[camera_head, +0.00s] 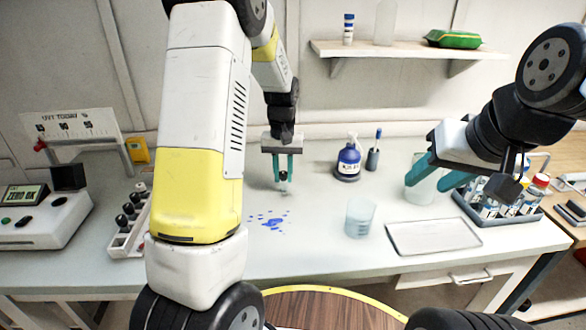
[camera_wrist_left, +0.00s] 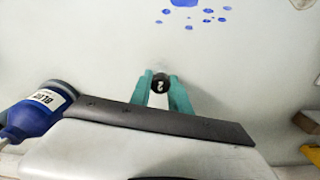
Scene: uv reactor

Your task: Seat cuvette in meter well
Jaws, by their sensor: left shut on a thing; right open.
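My left gripper (camera_head: 283,165) is shut on a cuvette with a black cap (camera_head: 283,176), held upright above the bench near its back. In the left wrist view the cap (camera_wrist_left: 161,83) shows a white mark and sits between the teal fingertips (camera_wrist_left: 162,88). The cuvette's lower part is small and hard to make out. The meter (camera_head: 42,217) stands at the far left with a green display reading ZERO and a dark raised lid or block (camera_head: 68,177); its well cannot be made out. My right gripper (camera_head: 432,179) is open at the right, in front of a clear beaker.
A rack of black-capped cuvettes (camera_head: 121,240) stands beside the meter. Blue drops (camera_head: 268,220) mark the bench. A blue bottle (camera_head: 348,160), a beaker (camera_head: 359,218), a tray (camera_head: 433,236) and a tube rack (camera_head: 500,214) stand to the right. My left arm hides part of the bench.

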